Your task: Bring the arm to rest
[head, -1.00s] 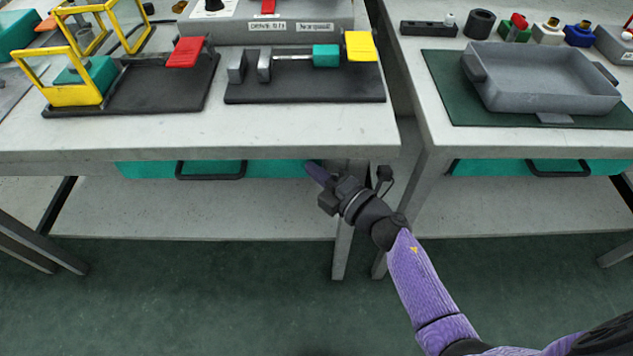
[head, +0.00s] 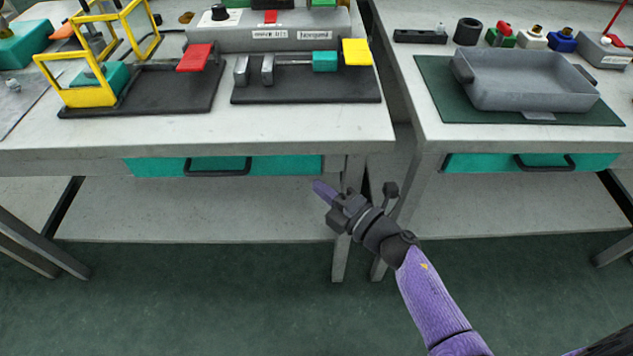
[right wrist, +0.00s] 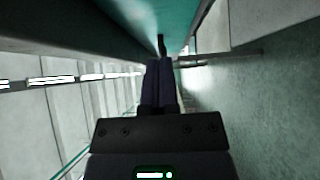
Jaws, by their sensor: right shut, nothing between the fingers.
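My right gripper (head: 324,191) is in front of the left bench, below its top edge and near its right front leg. Its purple fingers are closed together with nothing between them. In the right wrist view the closed fingers (right wrist: 158,82) point toward a teal surface under the bench. My purple right arm comes in from the lower right of the head view. My left gripper does not show.
The left bench (head: 200,137) carries a yellow frame (head: 90,97), a red-flapped fixture and a dark plate (head: 310,90) with a teal block. A teal drawer (head: 290,166) sits beneath. The right bench holds a grey tray (head: 530,80) on a green mat. Floor in front is clear.

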